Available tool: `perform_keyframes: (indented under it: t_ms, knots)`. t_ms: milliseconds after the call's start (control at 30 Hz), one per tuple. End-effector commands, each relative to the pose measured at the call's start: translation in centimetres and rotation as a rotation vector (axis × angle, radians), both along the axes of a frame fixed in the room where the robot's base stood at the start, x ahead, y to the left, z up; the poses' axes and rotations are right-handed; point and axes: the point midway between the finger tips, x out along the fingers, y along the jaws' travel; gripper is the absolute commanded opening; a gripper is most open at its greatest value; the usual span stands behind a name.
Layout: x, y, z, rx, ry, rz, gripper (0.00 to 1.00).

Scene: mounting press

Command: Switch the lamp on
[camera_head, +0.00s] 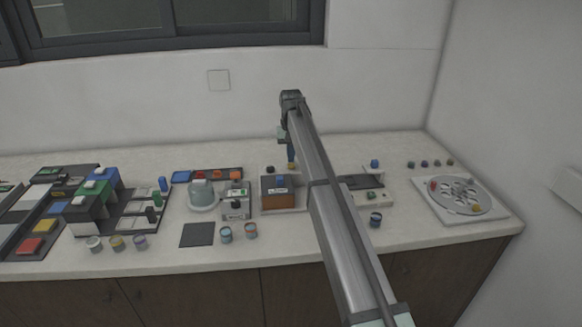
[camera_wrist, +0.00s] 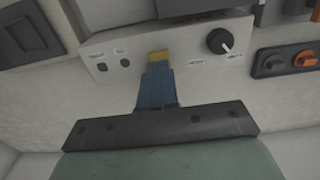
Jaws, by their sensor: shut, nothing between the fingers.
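No lamp can be told for certain in either view. My gripper (camera_head: 291,160) reaches down near the back wall, behind a box with an orange-brown front (camera_head: 278,190). In the wrist view my gripper (camera_wrist: 157,68) shows blue fingers, shut and empty, over a light control panel (camera_wrist: 190,52). A yellow piece (camera_wrist: 158,56) shows right at the fingertips; I cannot tell whether they touch it. The panel has a black knob (camera_wrist: 220,40) on the right and two small dark controls, a square one (camera_wrist: 102,67) and a round one (camera_wrist: 125,62), on the left. The labels are unreadable.
A black strip with orange knobs (camera_wrist: 305,58) lies beside the panel in the wrist view. A round plate with coloured pieces (camera_head: 462,194) stands at the right. Small cups (camera_head: 226,235) stand along the front. Black and coloured blocks (camera_head: 84,210) fill the left.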

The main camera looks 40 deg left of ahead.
Motion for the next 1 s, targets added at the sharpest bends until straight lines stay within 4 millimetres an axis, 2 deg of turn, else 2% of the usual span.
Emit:
perform_keyframes:
  t_ms: [700,1000]
  knots:
    - [0.0,0.0,-2.0,0.0,0.0,0.0,0.0]
    - [0.0,0.0,-1.8,0.0,0.0,0.0,0.0]
